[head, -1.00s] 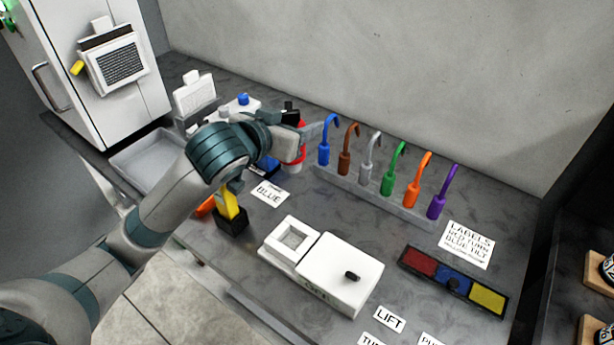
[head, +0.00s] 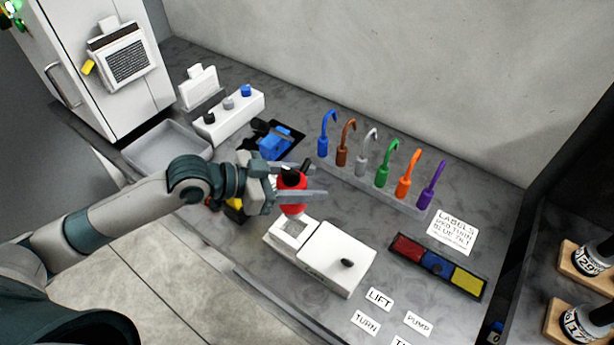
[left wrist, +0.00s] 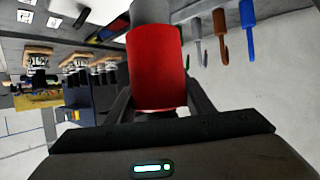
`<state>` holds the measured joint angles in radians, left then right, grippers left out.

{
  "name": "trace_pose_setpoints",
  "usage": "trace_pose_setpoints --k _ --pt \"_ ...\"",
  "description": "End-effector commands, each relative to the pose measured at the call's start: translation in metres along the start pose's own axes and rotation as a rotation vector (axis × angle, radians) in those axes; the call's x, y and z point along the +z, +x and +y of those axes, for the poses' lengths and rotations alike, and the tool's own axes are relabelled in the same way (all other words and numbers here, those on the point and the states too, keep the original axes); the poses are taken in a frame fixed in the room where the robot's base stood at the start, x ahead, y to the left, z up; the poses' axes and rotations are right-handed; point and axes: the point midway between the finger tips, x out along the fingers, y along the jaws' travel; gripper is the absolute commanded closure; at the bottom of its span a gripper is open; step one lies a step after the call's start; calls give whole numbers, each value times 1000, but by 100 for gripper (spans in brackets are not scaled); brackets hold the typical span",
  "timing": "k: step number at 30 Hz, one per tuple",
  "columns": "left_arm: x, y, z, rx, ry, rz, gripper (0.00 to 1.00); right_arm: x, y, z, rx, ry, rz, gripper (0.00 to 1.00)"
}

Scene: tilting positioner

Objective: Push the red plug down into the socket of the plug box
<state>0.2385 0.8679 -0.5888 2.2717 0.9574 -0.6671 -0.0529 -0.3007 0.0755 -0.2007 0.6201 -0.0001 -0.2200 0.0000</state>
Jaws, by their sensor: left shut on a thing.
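The red plug (head: 292,197) is a red cylinder with a black top, held between the fingers of my left gripper (head: 300,184) in the head view. In the left wrist view the red plug (left wrist: 158,68) fills the middle, with a grey end pointing to the top edge. Whether the plug touches the box cannot be told. My right gripper is out of view.
A rack of several coloured hooks (head: 375,182) stands behind. A red, blue and yellow panel (head: 438,265) lies right of the box. A white block with three knobs (head: 228,115), a blue clamp-like part (head: 275,143) and a grey tray (head: 165,148) are at the back left.

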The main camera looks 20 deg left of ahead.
Motion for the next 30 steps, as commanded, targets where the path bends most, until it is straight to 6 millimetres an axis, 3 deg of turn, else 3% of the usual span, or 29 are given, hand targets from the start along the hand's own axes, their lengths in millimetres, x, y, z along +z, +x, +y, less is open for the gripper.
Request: trace_pose_setpoints --k 16,30 --pt "-3 -3 -1 -16 5 -2 86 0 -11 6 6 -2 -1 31" --pt "36 15 -2 -16 4 -2 86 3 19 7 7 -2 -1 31"
